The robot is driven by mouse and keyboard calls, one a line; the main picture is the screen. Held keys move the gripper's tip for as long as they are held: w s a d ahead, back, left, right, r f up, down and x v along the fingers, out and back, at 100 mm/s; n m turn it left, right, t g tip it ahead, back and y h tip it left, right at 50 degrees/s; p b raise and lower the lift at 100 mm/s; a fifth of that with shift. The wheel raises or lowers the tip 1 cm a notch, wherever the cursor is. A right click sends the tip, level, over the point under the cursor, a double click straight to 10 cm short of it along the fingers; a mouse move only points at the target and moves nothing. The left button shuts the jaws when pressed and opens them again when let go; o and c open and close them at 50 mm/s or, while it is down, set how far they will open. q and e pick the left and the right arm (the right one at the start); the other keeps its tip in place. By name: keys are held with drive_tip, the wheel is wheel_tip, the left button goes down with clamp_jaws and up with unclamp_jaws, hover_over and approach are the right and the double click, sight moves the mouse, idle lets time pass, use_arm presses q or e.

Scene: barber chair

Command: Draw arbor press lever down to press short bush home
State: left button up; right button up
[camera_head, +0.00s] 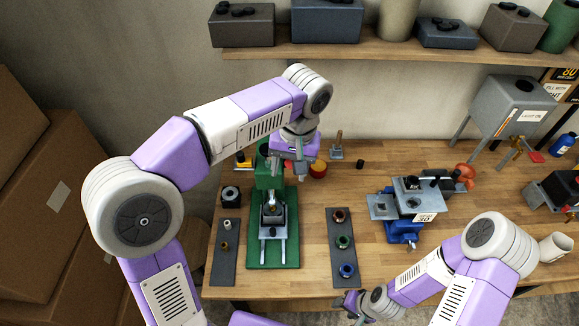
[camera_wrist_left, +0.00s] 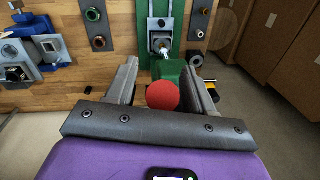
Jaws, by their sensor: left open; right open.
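The green arbor press (camera_head: 268,172) stands on a green base on the bench, and its top also shows in the left wrist view (camera_wrist_left: 170,72). A red ball knob (camera_wrist_left: 162,95), apparently the lever's end, sits between the fingers of my left gripper (camera_wrist_left: 160,85). The fingers are open with gaps on both sides of the knob. In the head view my left gripper (camera_head: 293,170) is beside the press head and mostly hides the lever. A small brass-coloured part (camera_head: 271,208) shows under the ram; I cannot tell whether it is the short bush. My right gripper (camera_head: 352,303) is open near the front edge.
A dark strip (camera_head: 343,256) with several coloured rings lies right of the press, and another strip (camera_head: 225,262) with small bushes lies left. A blue vise (camera_head: 402,228) stands further right. Cardboard boxes (camera_head: 45,190) stand at left.

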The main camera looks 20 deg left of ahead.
use_arm(q)
clamp_jaws()
idle(0.3)
drive_tip(key=shift+w+f, duration=0.1)
